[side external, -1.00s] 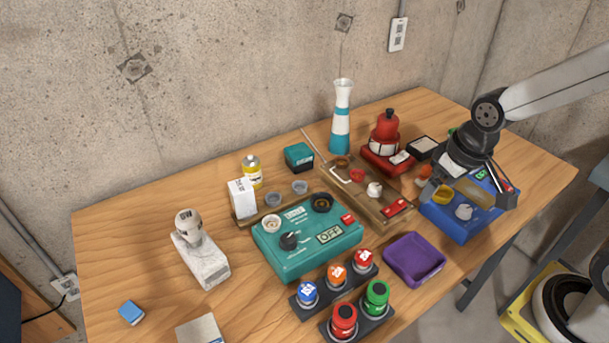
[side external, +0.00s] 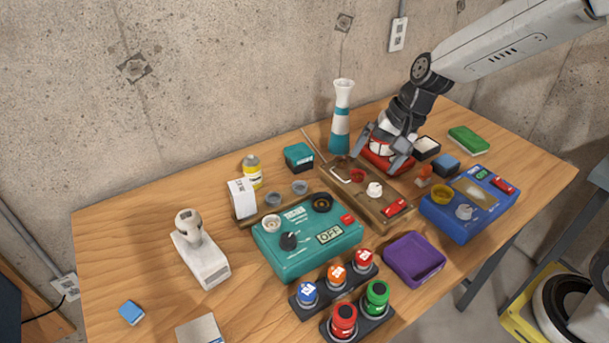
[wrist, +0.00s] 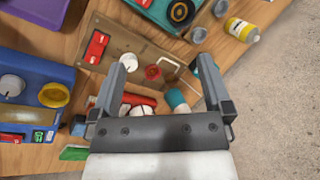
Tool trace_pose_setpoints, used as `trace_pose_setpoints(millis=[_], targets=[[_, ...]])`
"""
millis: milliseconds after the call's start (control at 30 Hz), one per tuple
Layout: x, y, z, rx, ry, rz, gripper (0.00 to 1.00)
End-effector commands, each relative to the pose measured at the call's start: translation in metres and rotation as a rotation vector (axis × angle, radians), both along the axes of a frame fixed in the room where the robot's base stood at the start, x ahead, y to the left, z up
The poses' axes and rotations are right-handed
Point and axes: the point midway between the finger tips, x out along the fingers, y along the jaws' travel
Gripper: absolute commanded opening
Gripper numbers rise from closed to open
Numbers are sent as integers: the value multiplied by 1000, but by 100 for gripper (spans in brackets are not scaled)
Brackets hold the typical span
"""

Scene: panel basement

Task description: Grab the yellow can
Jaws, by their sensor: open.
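The yellow can (side external: 252,172) has a yellow body and a grey top. It stands upright at the back left of the table, behind a white box, in the side external view. In the wrist view the yellow can (wrist: 243,30) shows at the upper right, beyond my fingertips. My gripper (side external: 386,148) is open, over the red device right of the teal-and-white bottle, well to the right of the can. In the wrist view my gripper (wrist: 161,75) has its fingers wide apart with nothing held between them.
The white box (side external: 242,199) stands close in front of the can. A concrete wall (side external: 200,80) is behind.

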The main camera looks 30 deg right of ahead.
Motion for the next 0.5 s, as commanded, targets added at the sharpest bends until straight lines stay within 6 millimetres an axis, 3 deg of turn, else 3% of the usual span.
trace_pose_setpoints(millis=[500], targets=[[144, 60, -5, 626, 263, -662, 100]])
